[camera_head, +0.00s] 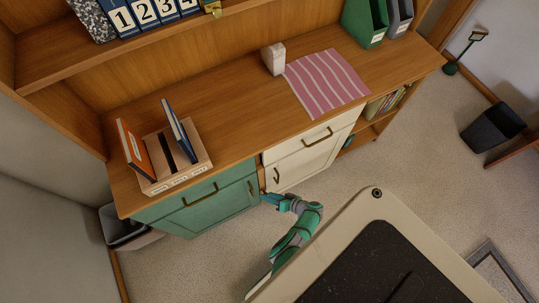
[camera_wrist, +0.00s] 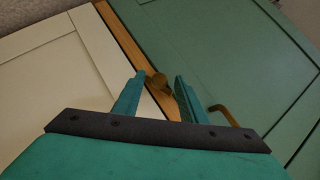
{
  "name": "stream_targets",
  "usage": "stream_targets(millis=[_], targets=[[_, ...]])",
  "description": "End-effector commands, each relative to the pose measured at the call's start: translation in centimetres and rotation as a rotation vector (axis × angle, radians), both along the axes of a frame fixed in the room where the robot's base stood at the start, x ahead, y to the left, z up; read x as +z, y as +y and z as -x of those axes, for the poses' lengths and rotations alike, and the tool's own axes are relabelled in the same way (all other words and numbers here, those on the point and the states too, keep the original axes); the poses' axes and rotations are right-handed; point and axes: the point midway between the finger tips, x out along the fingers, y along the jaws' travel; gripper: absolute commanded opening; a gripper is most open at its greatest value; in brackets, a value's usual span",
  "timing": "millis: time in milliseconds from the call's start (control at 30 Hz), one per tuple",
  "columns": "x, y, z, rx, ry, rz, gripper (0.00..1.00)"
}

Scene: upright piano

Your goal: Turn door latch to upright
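The door latch (camera_wrist: 158,84) is a small brown piece on the wooden strip (camera_wrist: 121,37) between the cream door (camera_wrist: 50,65) and the green door (camera_wrist: 215,50), in the wrist view. Its exact tilt is hard to tell. My gripper (camera_wrist: 161,78) is open, with one finger on each side of the latch. I cannot tell whether either finger touches it. In the head view, my gripper (camera_head: 266,197) is at the cabinet front, by the gap between the green door (camera_head: 210,208) and the cream door (camera_head: 305,163); the latch is not clear there.
A brass handle (camera_wrist: 228,114) on the green front is close to the right finger. The wooden cabinet top (camera_head: 225,112) above holds a book rack (camera_head: 176,180), a white box (camera_head: 273,59) and a striped pink cloth (camera_head: 325,82). A bin (camera_head: 124,228) stands left of the cabinet. Carpet in front is open.

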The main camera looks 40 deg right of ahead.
Motion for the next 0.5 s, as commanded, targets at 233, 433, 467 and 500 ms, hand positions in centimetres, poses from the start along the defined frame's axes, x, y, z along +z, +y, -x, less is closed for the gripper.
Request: stream_targets(millis=[233, 433, 467, 500], targets=[[0.2, -0.2, 0.4, -0.002, 0.0, 0.001, 0.38], [1.2, -0.5, 1.7, 0.004, 0.0, 0.004, 0.38], [1.4, -0.6, 2.0, 0.006, 0.001, 0.004, 0.38], [1.7, -0.7, 2.5, 0.006, 0.001, 0.004, 0.38]])
